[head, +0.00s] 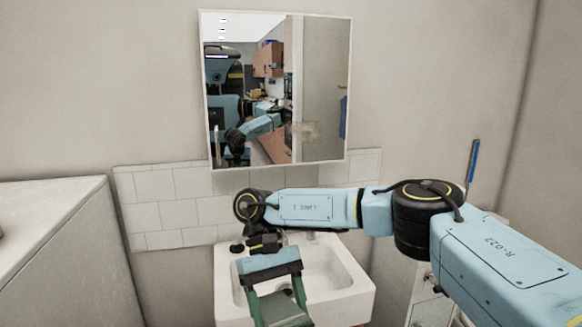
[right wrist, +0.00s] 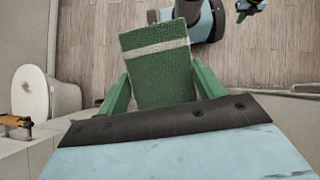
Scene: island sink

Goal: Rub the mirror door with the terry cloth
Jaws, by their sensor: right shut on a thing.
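The mirror door (head: 325,80) hangs on the wall above the sink, with a thin white frame and a pale brownish smudge (head: 305,130) on its lower right part. My right gripper (head: 277,300) is below the mirror, over the sink and apart from the glass. Its green fingers are shut on the terry cloth (right wrist: 158,65), a green cloth with a pale stripe. The cloth also shows in the head view (head: 284,310), partly cut off by the lower edge. What seems to be my left gripper (right wrist: 242,15) is small at the top of the right wrist view; its jaws are unclear.
A white sink (head: 350,300) stands below the mirror, under my right arm. White tiles (head: 170,205) line the wall behind it. A pale cabinet (head: 50,240) is at the left. A blue-handled item (head: 473,160) stands at the right. A toilet (right wrist: 35,92) shows in the right wrist view.

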